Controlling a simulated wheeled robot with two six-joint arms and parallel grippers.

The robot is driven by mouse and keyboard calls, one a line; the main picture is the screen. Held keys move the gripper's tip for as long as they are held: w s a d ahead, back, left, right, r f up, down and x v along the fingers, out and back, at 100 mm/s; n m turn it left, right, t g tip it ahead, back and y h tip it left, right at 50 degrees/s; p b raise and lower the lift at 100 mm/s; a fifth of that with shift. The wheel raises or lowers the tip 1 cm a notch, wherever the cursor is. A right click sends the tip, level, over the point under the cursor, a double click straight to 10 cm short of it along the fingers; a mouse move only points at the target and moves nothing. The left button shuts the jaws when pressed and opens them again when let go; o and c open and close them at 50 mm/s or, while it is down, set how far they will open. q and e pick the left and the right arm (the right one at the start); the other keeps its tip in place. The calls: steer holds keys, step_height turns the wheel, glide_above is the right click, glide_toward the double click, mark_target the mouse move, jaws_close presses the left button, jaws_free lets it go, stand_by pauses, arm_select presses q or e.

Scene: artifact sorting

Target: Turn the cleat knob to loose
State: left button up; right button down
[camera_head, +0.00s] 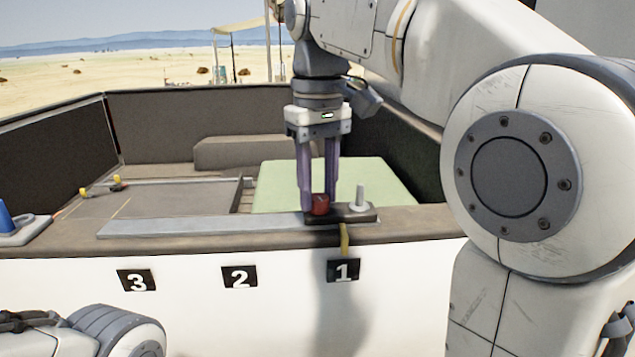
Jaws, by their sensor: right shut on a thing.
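The cleat knob (320,204) is a small red knob on a dark base plate (347,216) at the ledge of the vehicle bed, above the label 1. A light grey post (359,199) stands on the same plate, right of the knob. My right gripper (318,205) points straight down, with its two purple fingers shut on the red knob. The fingers hide part of the knob's sides, and I cannot tell which way it is turned. A yellow strap (345,238) hangs from the plate over the edge. My left gripper is not in view; part of my left arm shows at the bottom left.
Black labels 3 (137,280), 2 (239,277) and 1 (343,270) are on the white side wall. A green mat (275,180) lies behind the plate. A grey strip (190,227) runs along the ledge. A blue cone-shaped thing (8,222) stands far left.

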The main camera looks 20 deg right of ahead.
steer(key=n+p, duration=0.1)
steer(key=n, duration=0.2)
steer(key=shift+r+n, duration=0.15)
steer(key=shift+n, duration=0.25)
steer(key=n+p, duration=0.1)
steer(key=n, duration=0.2)
steer(key=shift+n, duration=0.3)
steer(key=n, duration=0.3)
steer(key=shift+n+p, duration=0.3)
steer(key=shift+p, duration=0.1)
steer(key=shift+n+p, duration=0.3)
steer(key=shift+n, duration=1.3)
steer(key=c, duration=0.5)
jaws_free()
